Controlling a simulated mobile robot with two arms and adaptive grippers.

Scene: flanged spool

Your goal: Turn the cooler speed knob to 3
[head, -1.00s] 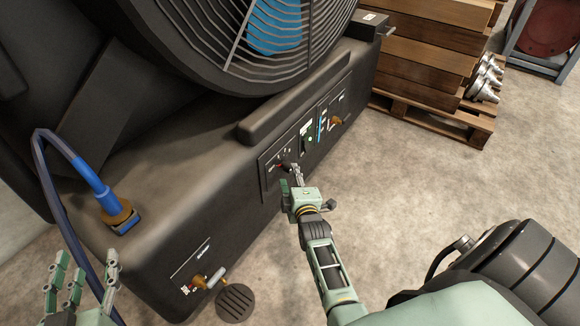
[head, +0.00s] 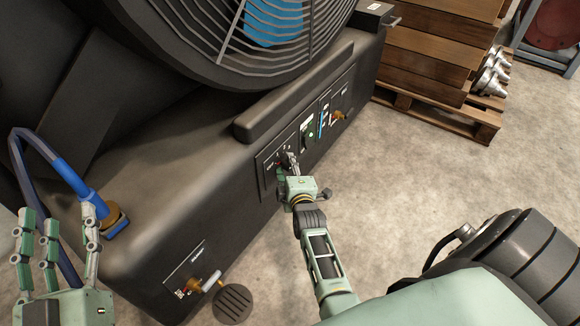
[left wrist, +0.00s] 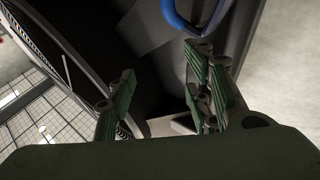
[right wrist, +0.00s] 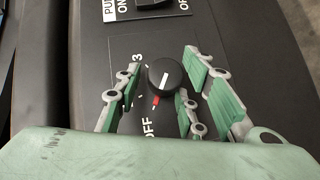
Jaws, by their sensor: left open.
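The cooler speed knob (right wrist: 165,77) is a round black dial with a white line, on the dark panel in the right wrist view. A printed 3 (right wrist: 137,57) is at its upper left. A red mark (right wrist: 155,101) and OFF lettering are below it. I cannot tell which end of the white line is the pointer. My right gripper (head: 290,165) is at the panel, its fingers apart on either side of the knob; contact is unclear. In the head view the gripper partly hides the knob. My left gripper (head: 56,225) is open and empty at the lower left, away from the knob.
A switch (right wrist: 155,3) sits above the knob in the right wrist view. The big fan grille (head: 270,40) rises above the panel. A blue hose (head: 70,170) is behind my left gripper. Stacked wood on a pallet (head: 440,105) stands upper right.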

